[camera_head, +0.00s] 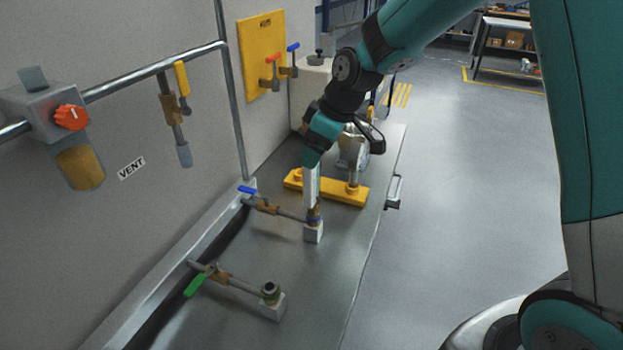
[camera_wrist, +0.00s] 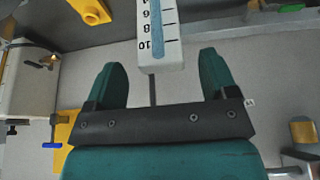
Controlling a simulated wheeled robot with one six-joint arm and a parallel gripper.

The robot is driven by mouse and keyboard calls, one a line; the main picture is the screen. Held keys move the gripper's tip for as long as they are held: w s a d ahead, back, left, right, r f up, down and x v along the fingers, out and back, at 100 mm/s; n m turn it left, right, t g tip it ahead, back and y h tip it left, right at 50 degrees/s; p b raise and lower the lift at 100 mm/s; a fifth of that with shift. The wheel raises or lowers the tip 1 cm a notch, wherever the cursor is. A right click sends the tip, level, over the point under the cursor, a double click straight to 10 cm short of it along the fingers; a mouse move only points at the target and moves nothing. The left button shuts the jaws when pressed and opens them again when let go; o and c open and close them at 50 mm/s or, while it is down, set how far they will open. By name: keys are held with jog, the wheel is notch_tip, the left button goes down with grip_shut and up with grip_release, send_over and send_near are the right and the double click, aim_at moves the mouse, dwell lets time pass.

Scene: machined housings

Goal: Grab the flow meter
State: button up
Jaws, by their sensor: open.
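The flow meter (camera_head: 312,190) is a white upright body standing on a brass fitting and a small grey block, at the end of a pipe on the bench. The wrist view shows its scaled face (camera_wrist: 159,30), with a blue strip and numbers down to 10. My gripper (camera_head: 311,157) is at the top of the meter in the head view. In the wrist view my gripper (camera_wrist: 161,62) is open, one teal finger on each side of the meter's near end, with visible gaps on both sides. Whether the meter lies deep between the fingers cannot be told.
A blue-handled valve (camera_head: 247,190) sits on the meter's pipe. Nearer are a green-handled valve (camera_head: 194,285) and an uncovered fitting (camera_head: 270,291). A yellow bar (camera_head: 340,190) with a metal housing (camera_head: 353,151) lies just behind the meter. The wall is left; open floor is right.

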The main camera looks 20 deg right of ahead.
aim_at(312, 178)
jog(key=p+x, duration=0.2)
jog(key=x, duration=0.3)
jog(key=shift+r, duration=0.1)
jog(key=c, duration=1.3)
